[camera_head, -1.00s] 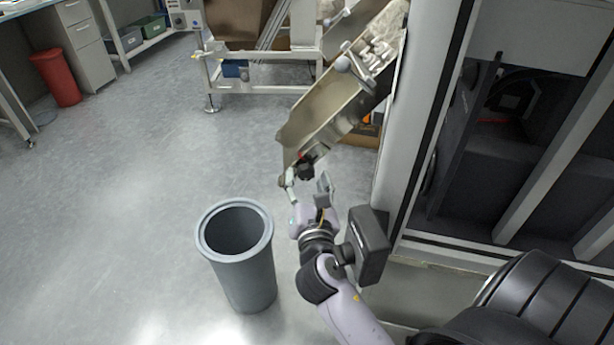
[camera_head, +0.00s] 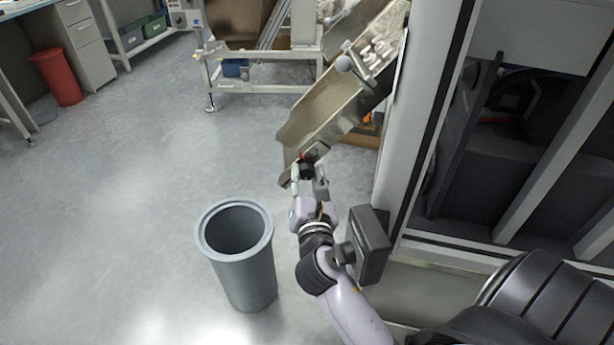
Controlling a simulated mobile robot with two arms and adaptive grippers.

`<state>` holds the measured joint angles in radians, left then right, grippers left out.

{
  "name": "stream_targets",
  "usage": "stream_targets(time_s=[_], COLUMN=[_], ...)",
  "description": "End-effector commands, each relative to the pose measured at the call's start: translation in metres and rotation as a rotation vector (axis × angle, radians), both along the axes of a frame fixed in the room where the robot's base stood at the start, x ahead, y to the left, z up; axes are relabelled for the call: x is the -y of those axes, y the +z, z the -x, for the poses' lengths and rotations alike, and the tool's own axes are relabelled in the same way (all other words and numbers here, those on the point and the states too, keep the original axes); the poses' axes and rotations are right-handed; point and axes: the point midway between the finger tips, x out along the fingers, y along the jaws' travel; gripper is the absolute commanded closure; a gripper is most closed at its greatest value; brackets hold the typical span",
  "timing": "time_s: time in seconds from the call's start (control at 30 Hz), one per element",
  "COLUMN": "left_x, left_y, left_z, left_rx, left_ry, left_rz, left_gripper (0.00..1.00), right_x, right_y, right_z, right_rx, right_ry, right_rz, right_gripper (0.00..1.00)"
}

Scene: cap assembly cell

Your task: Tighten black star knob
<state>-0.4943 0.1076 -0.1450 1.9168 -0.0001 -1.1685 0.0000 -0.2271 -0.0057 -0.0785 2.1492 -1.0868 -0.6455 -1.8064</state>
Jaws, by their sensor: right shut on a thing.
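The black star knob (camera_head: 306,170) is at the lower end of the metal chute (camera_head: 315,112), with a small red part beside it. My right gripper (camera_head: 308,177) is at the knob, its fingers on either side of it and shut on it. The fingers partly hide the knob. My left gripper is not in view.
A grey open bin (camera_head: 260,270) stands on the floor left of my right arm. A white-framed machine cabinet (camera_head: 415,130) rises close on the right. White caps (camera_head: 378,50) lie in the upper chute. A red bin (camera_head: 57,78) stands far left; the floor between is clear.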

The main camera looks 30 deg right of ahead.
Motion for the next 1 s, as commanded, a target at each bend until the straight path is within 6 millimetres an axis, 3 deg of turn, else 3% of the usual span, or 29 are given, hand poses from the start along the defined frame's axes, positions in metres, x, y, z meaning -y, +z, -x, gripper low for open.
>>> stream_targets(time_s=[0.17,0.47,1.0], left_x=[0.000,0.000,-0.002], left_y=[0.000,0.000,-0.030], left_z=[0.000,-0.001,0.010], left_rx=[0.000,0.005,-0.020], left_ry=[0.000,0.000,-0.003], left_rz=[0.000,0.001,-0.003], left_gripper=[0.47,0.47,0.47], right_x=[0.000,0.000,-0.001], right_y=[0.000,0.000,0.000], right_z=[0.000,0.000,0.000], right_rx=[0.000,0.021,0.195], right_ry=[-0.001,-0.001,-0.001], right_rz=[0.000,-0.045,-0.375], right_gripper=[0.96,0.96,0.96])
